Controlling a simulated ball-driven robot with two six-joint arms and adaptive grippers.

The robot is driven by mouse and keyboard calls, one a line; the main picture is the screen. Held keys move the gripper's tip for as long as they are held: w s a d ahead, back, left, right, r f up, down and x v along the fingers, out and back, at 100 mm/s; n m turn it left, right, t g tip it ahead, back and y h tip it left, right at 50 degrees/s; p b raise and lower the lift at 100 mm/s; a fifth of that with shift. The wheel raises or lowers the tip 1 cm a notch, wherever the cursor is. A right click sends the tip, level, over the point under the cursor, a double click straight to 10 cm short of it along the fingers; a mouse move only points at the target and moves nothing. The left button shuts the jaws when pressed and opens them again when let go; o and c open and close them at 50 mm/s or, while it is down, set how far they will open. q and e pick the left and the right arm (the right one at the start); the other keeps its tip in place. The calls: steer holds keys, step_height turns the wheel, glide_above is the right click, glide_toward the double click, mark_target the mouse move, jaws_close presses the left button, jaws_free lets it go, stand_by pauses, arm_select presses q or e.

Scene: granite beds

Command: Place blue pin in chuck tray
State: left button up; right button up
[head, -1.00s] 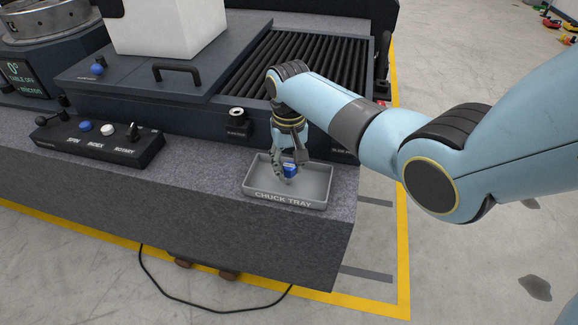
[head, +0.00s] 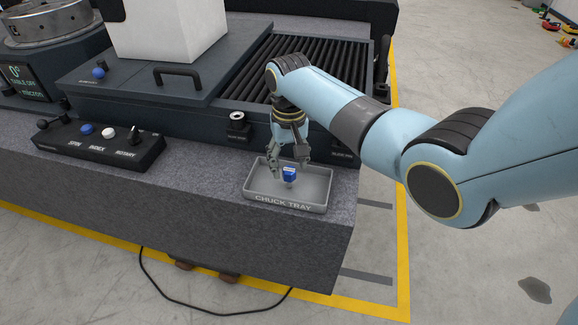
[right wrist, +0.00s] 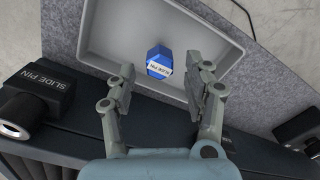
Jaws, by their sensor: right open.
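The blue pin (head: 289,174), with a white label, is inside the grey chuck tray (head: 313,205) in the head view. The tray sits at the right front corner of the granite bed. The pin also shows in the right wrist view (right wrist: 159,61), with the tray's rim (right wrist: 88,42) around it. My right gripper (head: 288,168) is open just above the tray, its fingers spread apart and clear of the pin. My left gripper is not in view.
A control panel (head: 98,145) with buttons stands left of the tray. A slide pin holder (head: 237,125) is behind the tray, on the dark machine's front. Black rollers (head: 310,65) lie further back. The granite top (head: 205,185) left of the tray is clear.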

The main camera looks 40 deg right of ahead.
mark_target(289, 169)
step_height(289, 169, up, 10)
steer(key=p, duration=0.1)
steer(key=shift+f, duration=0.15)
stand_by(0.5)
steer(key=s+f+g, duration=0.1)
steer(key=s+f, duration=0.4)
steer(key=s+f+g+b, duration=0.1)
steer(key=s+f, duration=0.4)
steer(key=f, duration=0.1)
steer(key=s+f+g+b, duration=0.1)
steer(key=s+f, duration=0.3)
steer(key=f, duration=0.1)
steer(key=shift+s+a+f, duration=0.2)
steer(key=shift+s+a, duration=0.05)
steer(key=shift+s, duration=0.15)
steer(key=s+f+n+t+b, duration=0.3)
steer(key=s+f+n+b, duration=0.1)
steer(key=s+f, duration=2.3)
steer(key=s, duration=0.5)
steer(key=shift+d+f+t+h, duration=0.35)
steer(key=shift+t+h, duration=0.05)
